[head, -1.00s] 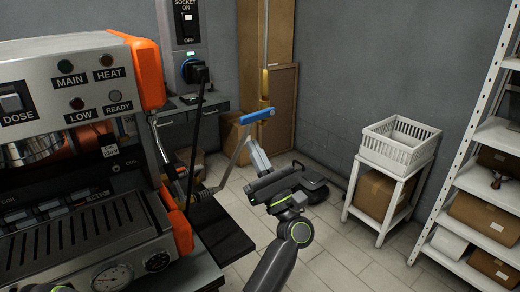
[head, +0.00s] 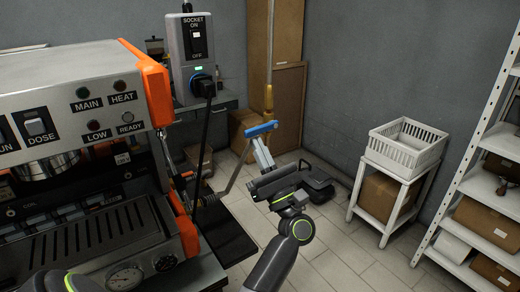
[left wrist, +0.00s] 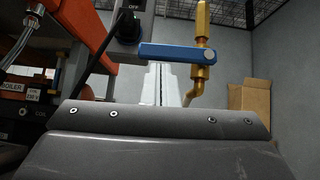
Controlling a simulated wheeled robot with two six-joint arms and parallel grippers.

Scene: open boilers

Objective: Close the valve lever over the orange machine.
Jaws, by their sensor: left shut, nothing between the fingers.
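The blue valve lever (head: 261,129) sits on a brass pipe (head: 268,98) to the right of the orange and steel machine (head: 157,85). In the left wrist view the lever (left wrist: 178,52) lies crosswise to the upright pipe (left wrist: 201,60) and points left from its pivot. My left gripper (head: 259,142) is shut and empty. Its pale fingers point up just below the lever and also show in the left wrist view (left wrist: 165,68). Whether the fingertips touch the lever I cannot tell. My right gripper is not in view.
A socket box (head: 193,50) with a black plug and cable is on the left of the lever. A white basket (head: 405,150) on a small stand and a white shelf rack (head: 480,175) stand at the right. Cardboard boxes (head: 245,130) stand behind.

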